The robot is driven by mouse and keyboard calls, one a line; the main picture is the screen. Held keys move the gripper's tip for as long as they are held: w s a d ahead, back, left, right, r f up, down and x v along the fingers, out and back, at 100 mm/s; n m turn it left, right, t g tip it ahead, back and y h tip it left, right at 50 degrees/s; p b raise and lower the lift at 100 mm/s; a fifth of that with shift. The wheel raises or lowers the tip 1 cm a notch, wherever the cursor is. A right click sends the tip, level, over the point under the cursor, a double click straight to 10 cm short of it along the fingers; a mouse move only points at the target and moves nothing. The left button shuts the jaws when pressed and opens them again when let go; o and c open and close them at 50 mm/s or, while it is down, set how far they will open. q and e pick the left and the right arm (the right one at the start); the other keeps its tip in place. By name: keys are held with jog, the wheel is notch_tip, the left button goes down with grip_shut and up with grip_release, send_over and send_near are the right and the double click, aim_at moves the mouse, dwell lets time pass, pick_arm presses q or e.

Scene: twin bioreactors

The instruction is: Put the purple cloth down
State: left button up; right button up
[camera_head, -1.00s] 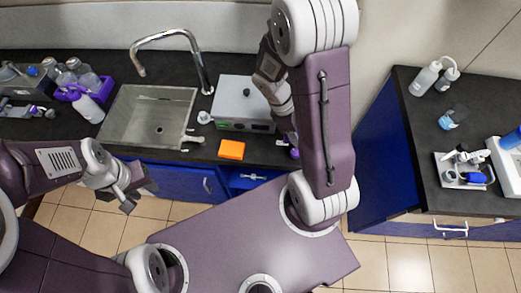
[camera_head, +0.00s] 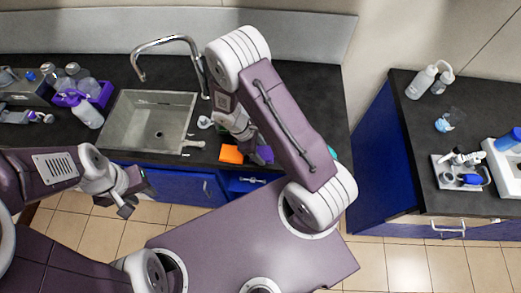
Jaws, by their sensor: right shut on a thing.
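The purple cloth (camera_head: 265,151) is by the front edge of the dark counter, just right of an orange cloth (camera_head: 231,154). My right gripper (camera_head: 260,159) is shut on the purple cloth, partly hidden by my own arm. I cannot tell whether the cloth touches the counter. My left gripper (camera_head: 136,198) is empty and looks open, in front of the blue cabinets below the sink.
The sink (camera_head: 145,120) with its faucet (camera_head: 168,41) lies left of the cloths. A purple rack (camera_head: 82,95) with bottles stands further left. A teal item (camera_head: 332,152) shows right of my arm. My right arm hides much of the counter there.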

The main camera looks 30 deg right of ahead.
jog(key=shift+s+f+b, duration=0.15)
jog(key=shift+f+b, duration=0.25)
jog(key=shift+f, duration=0.05)
jog(key=o, duration=1)
jog(key=shift+s+a, duration=0.1)
jog(key=shift+o, duration=0.9)
jog(key=shift+f, duration=0.1)
jog(key=shift+s, duration=0.1)
jog(key=d+v, duration=0.1)
jog(key=v, duration=1.1)
jog(key=s+d+r+m+t+y, duration=0.1)
jog(key=s+r+m+t+y, duration=0.2)
jog(key=m, duration=0.9)
jog(key=s+r+y, duration=0.1)
jog(key=s+r, duration=0.1)
jog(key=s, duration=0.1)
jog(key=shift+s+d+r+t, duration=0.2)
jog(key=shift+r+t, duration=0.1)
jog(key=shift+r, duration=0.1)
